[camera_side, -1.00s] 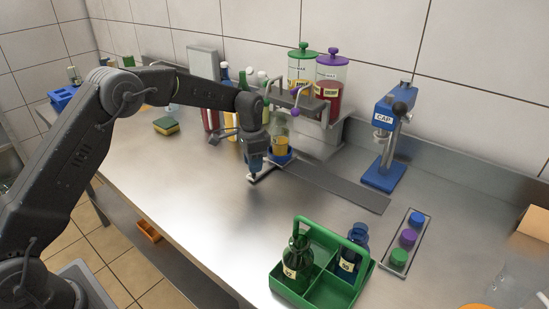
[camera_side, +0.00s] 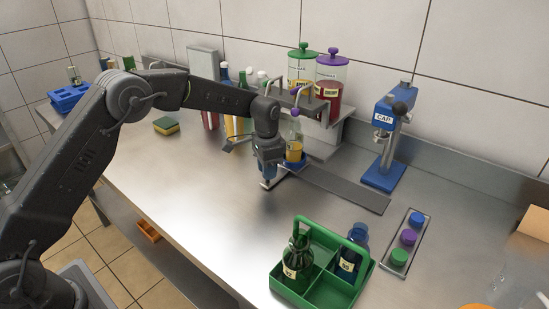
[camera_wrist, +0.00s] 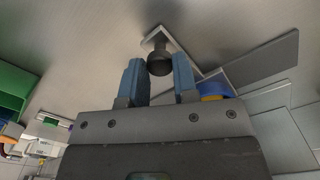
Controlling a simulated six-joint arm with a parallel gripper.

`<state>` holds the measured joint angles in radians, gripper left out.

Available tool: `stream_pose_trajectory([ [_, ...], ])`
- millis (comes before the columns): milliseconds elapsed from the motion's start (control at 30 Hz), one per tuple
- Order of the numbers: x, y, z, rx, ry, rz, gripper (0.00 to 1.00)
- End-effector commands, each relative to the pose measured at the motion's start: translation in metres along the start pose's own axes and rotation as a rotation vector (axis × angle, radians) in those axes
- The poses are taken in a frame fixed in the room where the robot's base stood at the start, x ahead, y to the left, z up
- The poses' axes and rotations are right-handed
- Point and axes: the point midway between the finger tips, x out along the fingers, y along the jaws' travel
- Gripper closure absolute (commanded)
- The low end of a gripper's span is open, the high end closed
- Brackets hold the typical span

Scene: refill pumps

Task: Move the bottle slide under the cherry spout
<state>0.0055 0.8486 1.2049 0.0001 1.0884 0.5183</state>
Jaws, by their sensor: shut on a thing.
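The bottle slide is a blue holder (camera_side: 297,162) on a flat metal rail (camera_side: 340,188), with a clear bottle (camera_side: 294,152) of yellow liquid upright in it. My gripper (camera_side: 267,186) is at the slide's front handle. In the wrist view the dark round handle knob (camera_wrist: 160,65) sits between my two blue fingers, with the blue holder (camera_wrist: 214,88) just right of them. The cherry tank (camera_side: 331,88) has red liquid and a purple lid. A purple-knobbed tap (camera_side: 295,112) is above the bottle; exact alignment with the spout cannot be told.
A yellow-filled tank (camera_side: 301,70) with a green lid stands left of the cherry tank. A blue capping press (camera_side: 385,145) stands at the right. A green crate (camera_side: 325,293) with bottles and a tray of caps (camera_side: 390,262) are in front. The rail is clear to the right.

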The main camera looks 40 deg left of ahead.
Motion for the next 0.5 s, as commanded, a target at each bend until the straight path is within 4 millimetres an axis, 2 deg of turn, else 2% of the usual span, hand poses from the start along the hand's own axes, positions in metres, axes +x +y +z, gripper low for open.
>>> stream_pose_trajectory([
  [500, -0.001, 0.02, -0.012, 0.003, 0.002, 0.0, 0.88],
])
